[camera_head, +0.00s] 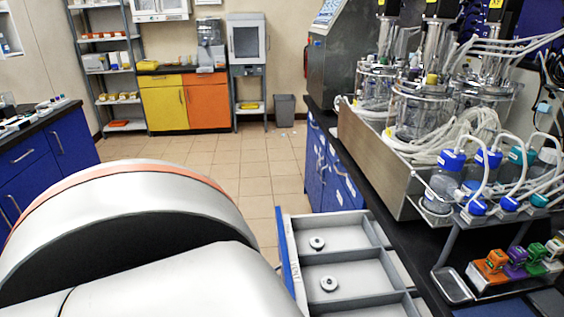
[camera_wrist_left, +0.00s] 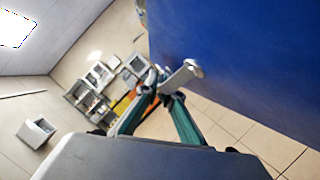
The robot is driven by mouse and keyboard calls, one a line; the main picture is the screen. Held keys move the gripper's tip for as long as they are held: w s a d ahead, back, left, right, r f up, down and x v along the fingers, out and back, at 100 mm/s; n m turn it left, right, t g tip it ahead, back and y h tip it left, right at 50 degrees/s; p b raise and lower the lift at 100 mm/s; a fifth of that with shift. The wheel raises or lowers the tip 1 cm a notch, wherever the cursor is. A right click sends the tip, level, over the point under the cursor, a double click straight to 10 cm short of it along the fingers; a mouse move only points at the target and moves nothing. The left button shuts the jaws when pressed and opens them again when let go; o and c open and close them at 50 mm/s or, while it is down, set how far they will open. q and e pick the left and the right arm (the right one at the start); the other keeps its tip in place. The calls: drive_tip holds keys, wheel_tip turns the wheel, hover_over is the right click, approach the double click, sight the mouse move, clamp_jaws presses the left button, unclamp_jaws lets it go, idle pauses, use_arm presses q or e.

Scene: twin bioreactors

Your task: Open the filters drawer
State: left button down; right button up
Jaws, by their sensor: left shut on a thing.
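The filters drawer (camera_head: 333,264) stands pulled out at the lower middle of the head view. It has a blue front edge with a label and grey compartments inside. Two round grey filters (camera_head: 317,243) lie in it, each in its own compartment. In the left wrist view the blue drawer front (camera_wrist_left: 245,55) fills the upper right, with a silver handle (camera_wrist_left: 184,75). My left gripper (camera_wrist_left: 157,92) is shut on this handle near one end. In the head view my left arm hides the gripper and the handle. My right gripper is in neither view.
The black counter (camera_head: 375,210) above the drawers carries a metal tray (camera_head: 372,150) with glass bioreactors, bottles and tubing. Blue cabinets (camera_head: 45,160) stand at the left. The tiled floor (camera_head: 255,170) between is clear, with a grey bin (camera_head: 285,110) at the back.

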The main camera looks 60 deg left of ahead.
use_arm(q)
drive_tip(key=shift+s, duration=0.1)
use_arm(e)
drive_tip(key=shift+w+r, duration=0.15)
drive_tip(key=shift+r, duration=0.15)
use_arm(q)
drive_tip(key=c, duration=2.5)
unclamp_jaws()
drive_tip(key=shift+s+d+f, duration=0.1)
drive_tip(key=v, duration=1.1)
drive_tip(key=shift+s+d, duration=0.25)
drive_tip(key=shift+d, duration=0.05)
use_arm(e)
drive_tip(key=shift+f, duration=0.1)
